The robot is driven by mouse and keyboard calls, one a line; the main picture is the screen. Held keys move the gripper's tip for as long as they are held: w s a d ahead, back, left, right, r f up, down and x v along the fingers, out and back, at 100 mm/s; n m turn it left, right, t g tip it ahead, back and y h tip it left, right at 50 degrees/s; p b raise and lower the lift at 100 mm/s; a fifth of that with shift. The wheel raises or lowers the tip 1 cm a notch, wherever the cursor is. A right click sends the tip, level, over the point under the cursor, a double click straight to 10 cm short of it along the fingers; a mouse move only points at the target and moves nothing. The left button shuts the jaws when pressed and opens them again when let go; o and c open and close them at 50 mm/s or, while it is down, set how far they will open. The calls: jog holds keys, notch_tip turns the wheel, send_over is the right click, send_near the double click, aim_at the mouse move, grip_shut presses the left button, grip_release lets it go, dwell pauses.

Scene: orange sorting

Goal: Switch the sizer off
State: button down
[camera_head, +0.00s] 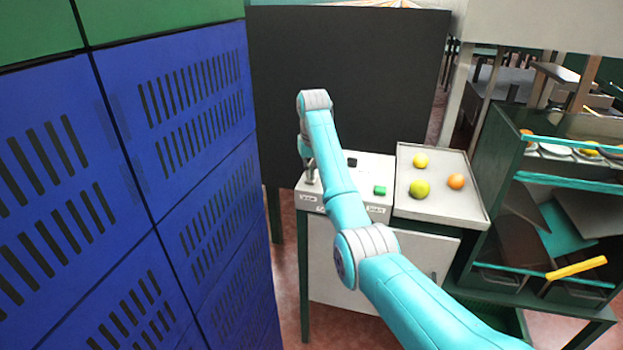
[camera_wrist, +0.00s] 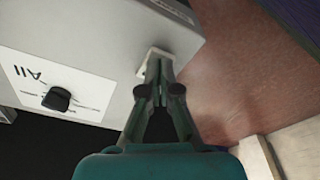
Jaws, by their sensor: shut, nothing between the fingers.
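The sizer's light grey control box (camera_head: 345,203) stands on a green-legged stand, with a black knob (camera_head: 352,162) and a green button (camera_head: 380,190) on top. In the wrist view the box (camera_wrist: 110,40) shows the black knob (camera_wrist: 57,98) on a white label reading "All". My gripper (camera_wrist: 157,70) is shut and empty, its tips at a small pale part (camera_wrist: 148,58) by the box's edge; whether they touch it I cannot tell. In the head view my gripper (camera_head: 311,178) points down over the box's left end, and my arm hides part of the panel.
A tray (camera_head: 440,208) with several round fruits lies right of the box. Blue slotted crates (camera_head: 190,130) stand close on the left. A dark panel (camera_head: 380,70) rises behind. A green rack (camera_head: 510,200) with bins is on the right.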

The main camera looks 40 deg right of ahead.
jog(key=shift+f, duration=0.5)
dwell(0.3)
jog(key=shift+r, duration=3.55)
